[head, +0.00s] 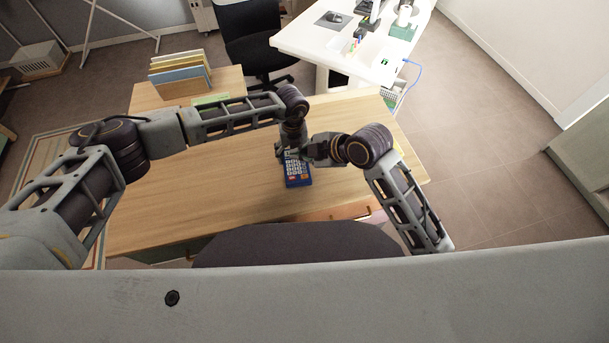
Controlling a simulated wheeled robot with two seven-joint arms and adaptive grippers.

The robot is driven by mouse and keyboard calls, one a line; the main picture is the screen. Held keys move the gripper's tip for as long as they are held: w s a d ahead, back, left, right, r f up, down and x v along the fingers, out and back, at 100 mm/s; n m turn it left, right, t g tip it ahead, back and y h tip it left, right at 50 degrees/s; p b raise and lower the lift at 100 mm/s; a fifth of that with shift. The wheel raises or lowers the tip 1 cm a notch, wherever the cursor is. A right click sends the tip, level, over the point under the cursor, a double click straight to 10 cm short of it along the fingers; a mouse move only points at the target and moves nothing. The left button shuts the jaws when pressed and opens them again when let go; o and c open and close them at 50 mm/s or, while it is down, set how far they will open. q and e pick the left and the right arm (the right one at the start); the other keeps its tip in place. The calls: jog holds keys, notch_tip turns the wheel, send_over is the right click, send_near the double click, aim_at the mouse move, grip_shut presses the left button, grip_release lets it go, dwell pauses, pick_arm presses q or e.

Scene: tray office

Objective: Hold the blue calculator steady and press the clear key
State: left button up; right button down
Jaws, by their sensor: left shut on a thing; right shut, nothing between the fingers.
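The blue calculator (298,182) lies on the wooden desk, in the middle of the head view, with pale keys and a reddish key near its lower left. My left gripper (283,152) is at the calculator's far end, pointing down, shut on it. My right gripper (308,153) comes in from the right and is shut and empty, over or beside the calculator's upper part. The two grippers hide the far end of the calculator. I cannot tell whether the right fingertips touch a key, and I cannot make out which key is the clear key.
The wooden desk (190,200) has free room left of the calculator. A file rack (180,75) with several folders and a green item (211,99) stand at the far left. Behind are a black office chair (252,40) and a white desk (330,45) with small items.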

aim_at(303, 178)
jog(key=shift+f, duration=0.15)
dwell(0.5)
jog(key=shift+f, duration=4.3)
jog(key=shift+f, duration=0.8)
jog(key=shift+r, duration=0.85)
jog(key=shift+r, duration=0.15)
jog(key=shift+r, duration=2.35)
